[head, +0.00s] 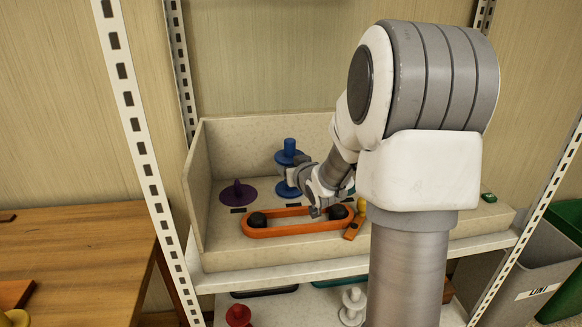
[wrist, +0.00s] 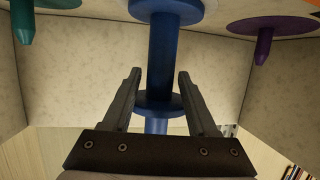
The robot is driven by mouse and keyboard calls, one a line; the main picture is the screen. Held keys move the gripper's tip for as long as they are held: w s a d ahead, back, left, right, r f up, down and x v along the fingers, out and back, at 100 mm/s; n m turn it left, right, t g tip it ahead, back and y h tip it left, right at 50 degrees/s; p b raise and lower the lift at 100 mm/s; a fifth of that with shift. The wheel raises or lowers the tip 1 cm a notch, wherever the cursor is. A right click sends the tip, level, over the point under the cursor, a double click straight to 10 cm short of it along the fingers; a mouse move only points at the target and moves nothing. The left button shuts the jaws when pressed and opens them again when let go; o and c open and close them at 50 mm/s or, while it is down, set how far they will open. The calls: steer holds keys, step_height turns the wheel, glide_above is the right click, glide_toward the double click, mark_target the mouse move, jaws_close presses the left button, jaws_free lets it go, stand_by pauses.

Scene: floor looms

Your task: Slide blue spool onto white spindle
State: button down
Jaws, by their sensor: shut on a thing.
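The blue spool (head: 290,173) stands upright at the back of the beige bin, with a blue peg (head: 290,147) sticking out above its top flange. My gripper (head: 308,182) reaches it from the right. In the wrist view, which looks upside down, my gripper (wrist: 158,88) has one finger on each side of the blue spool's core (wrist: 161,60), between its flanges, and is shut on it. No white spindle can be made out in the bin; my arm hides part of its right side. A white flanged piece (head: 353,305) stands on the lower shelf; I cannot tell whether it is a spindle.
A purple pointed spindle (head: 238,190) stands left of the spool. A teal one shows in the wrist view (wrist: 26,25). An orange loop (head: 297,227) around two black knobs lies in front. A red flanged piece (head: 238,316) is below. Metal uprights (head: 140,130) flank the bin.

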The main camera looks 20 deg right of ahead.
steer(key=shift+f, duration=0.15)
steer(key=shift+c, duration=0.5)
jaws_free()
steer(key=shift+s, duration=0.1)
stand_by(0.3)
